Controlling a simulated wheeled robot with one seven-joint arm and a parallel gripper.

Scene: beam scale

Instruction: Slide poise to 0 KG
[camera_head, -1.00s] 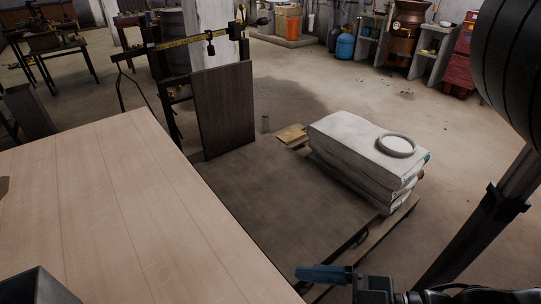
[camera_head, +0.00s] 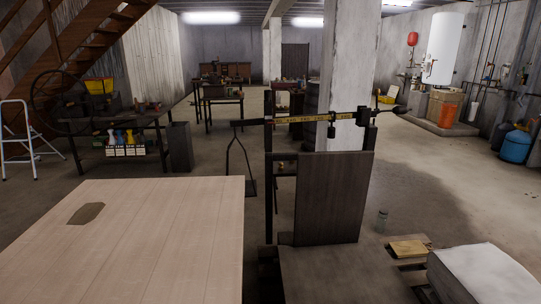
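The beam scale stands a little right of the middle, with a dark upright back panel (camera_head: 328,198) and a dark platform (camera_head: 345,275) at its foot. Its yellow-marked beam (camera_head: 300,119) runs across the top, roughly level. The small dark poise (camera_head: 332,130) hangs from the beam right of its middle. The beam's numbers are too small to read. A hanger (camera_head: 240,160) hangs from the beam's left end. My gripper is not in this view.
A pale wooden tabletop (camera_head: 150,235) fills the front left, close to the scale. White sacks (camera_head: 482,272) lie at the lower right. A concrete pillar (camera_head: 350,60) stands behind the beam.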

